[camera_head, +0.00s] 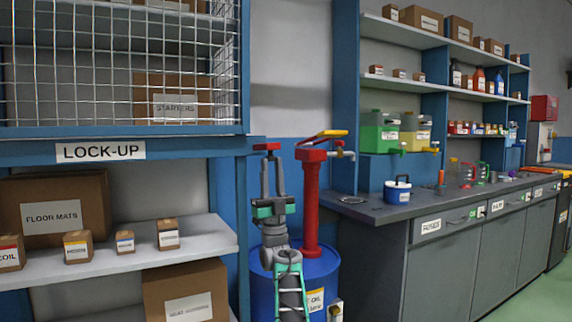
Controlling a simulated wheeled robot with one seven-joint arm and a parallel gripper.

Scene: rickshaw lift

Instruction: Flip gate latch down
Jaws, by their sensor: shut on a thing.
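The lock-up cage's wire mesh gate (120,60) is at the upper left, above a blue beam with a LOCK-UP sign (100,151). My gripper (267,156) points up just right of the cage's blue post, near the beam's right end. Its two dark fingers stand apart and close on a small red piece (267,146) at their tips. I cannot tell whether this red piece is the gate latch. No other latch can be made out on the gate. A box labelled STARTERS (173,98) sits behind the mesh.
A blue drum (318,275) with a red pump (311,200) stands close to the right of my arm; its yellow handle is near my gripper's height. A shelf with boxes (130,250) is at the lower left. A grey workbench (430,202) runs along the right. Green floor is clear at lower right.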

